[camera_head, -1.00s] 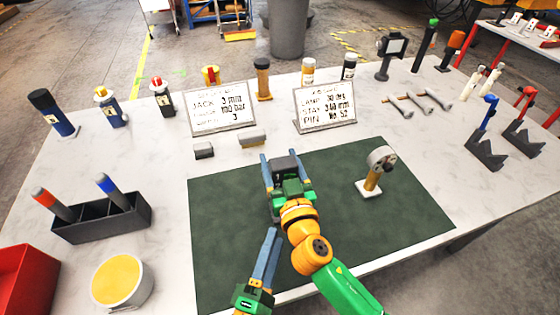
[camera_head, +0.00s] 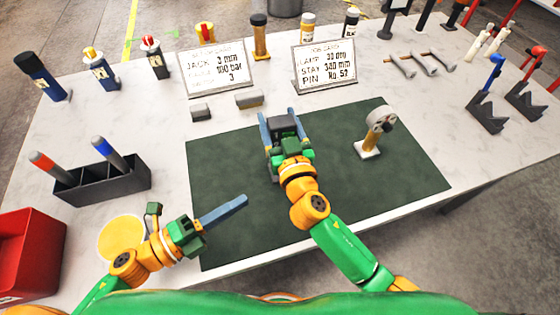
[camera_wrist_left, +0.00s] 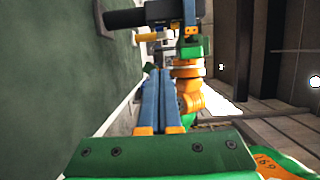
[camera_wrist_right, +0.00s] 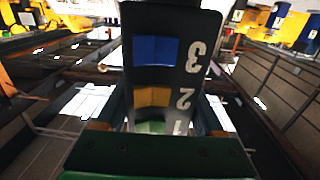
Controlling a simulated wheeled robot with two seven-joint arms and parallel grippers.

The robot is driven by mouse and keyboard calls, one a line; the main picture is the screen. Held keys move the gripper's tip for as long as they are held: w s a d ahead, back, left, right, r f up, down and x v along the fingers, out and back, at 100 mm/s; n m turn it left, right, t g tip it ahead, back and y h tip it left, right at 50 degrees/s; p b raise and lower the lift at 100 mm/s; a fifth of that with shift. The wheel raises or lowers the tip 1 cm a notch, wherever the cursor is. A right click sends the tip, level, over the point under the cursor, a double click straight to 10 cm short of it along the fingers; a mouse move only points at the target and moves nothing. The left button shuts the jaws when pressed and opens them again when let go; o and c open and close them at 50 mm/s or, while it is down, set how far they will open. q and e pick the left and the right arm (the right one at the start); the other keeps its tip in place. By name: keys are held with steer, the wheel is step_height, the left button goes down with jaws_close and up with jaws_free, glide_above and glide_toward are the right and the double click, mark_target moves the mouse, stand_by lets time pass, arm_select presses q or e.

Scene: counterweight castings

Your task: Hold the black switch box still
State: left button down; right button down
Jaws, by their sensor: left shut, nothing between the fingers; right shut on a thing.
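The black switch box (camera_head: 283,124) is over the middle of the dark green mat (camera_head: 225,160). My right gripper (camera_head: 280,125) is shut on it, one finger on each side. In the right wrist view the box (camera_wrist_right: 165,20) shows its face, with blue, yellow and green rockers marked 3, 2 and 1. I cannot tell whether its underside touches the mat. My left gripper (camera_head: 240,201) is shut and empty over the mat's left part, pointing right, apart from the box. Its closed fingers (camera_wrist_left: 161,80) also show in the left wrist view.
A lamp-like piece on a yellow post (camera_head: 371,139) stands right of the box. Two small grey blocks and two sign cards (camera_head: 217,70) (camera_head: 325,65) are behind the mat. A black holder (camera_head: 105,183), yellow-topped tub (camera_head: 121,238) and red bin (camera_head: 30,250) are at left.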

arm_select(q)
steer(key=w+a+x, duration=0.1)
steer(key=w+x, duration=0.1)
steer(key=x, duration=1)
steer(key=shift+w, duration=0.35)
steer(key=shift+w+d, duration=0.1)
steer(key=shift+w+d, duration=0.15)
